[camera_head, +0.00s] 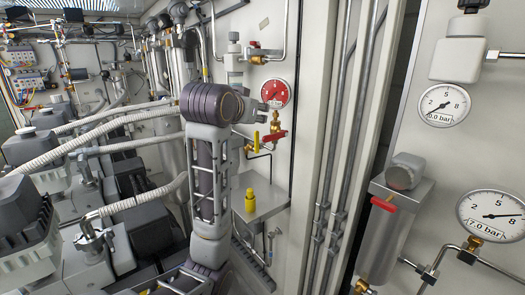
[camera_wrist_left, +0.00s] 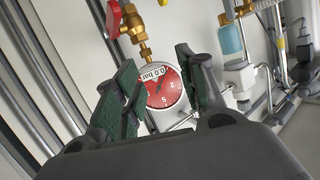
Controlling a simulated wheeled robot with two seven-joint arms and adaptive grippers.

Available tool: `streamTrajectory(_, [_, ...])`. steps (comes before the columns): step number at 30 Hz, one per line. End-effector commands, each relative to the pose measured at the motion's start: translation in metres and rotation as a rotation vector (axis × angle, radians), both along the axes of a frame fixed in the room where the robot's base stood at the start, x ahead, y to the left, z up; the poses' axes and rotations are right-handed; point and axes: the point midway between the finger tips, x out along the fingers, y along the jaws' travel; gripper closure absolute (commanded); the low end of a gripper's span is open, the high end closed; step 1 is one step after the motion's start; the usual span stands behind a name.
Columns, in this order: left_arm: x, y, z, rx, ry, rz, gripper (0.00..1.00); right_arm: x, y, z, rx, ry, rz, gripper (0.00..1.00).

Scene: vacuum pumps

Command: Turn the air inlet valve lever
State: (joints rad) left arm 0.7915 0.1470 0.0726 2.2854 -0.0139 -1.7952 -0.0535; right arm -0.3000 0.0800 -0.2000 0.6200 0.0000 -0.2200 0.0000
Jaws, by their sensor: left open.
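A red valve lever (camera_head: 275,136) with a brass fitting sits on the wall panel just below a red gauge (camera_head: 277,93). It also shows in the left wrist view as a red lever (camera_wrist_left: 114,17) at the top, beside a brass valve. My left gripper (camera_head: 258,107) is open in front of the panel, just left of the gauge. In the left wrist view its green-padded fingers (camera_wrist_left: 160,92) are apart, with the gauge (camera_wrist_left: 164,88) seen between them. The red lever is outside the fingers. Which lever is the air inlet one cannot be told. My right gripper is not visible.
A yellow lever (camera_head: 256,142) hangs left of the red one. Another red lever (camera_head: 384,204) is on a grey unit at right, near a 7.0 bar gauge (camera_head: 493,217). Vertical pipes (camera_head: 337,120) run between the panels. Pumps and ribbed hoses (camera_head: 95,125) crowd the left.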

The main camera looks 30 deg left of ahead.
Motion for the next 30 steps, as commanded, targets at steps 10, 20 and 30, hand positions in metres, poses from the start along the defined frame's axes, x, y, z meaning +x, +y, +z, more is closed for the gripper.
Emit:
streamTrajectory(10, [0.009,-0.007,-0.042,0.007,0.063,-0.012,0.6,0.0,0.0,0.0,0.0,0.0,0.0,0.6])
streamTrajectory(20, [0.013,-0.013,-0.08,0.014,0.123,-0.023,0.6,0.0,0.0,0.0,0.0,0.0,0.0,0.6])
streamTrajectory(30, [0.015,-0.018,-0.111,0.017,0.168,-0.033,0.6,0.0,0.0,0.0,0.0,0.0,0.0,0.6])
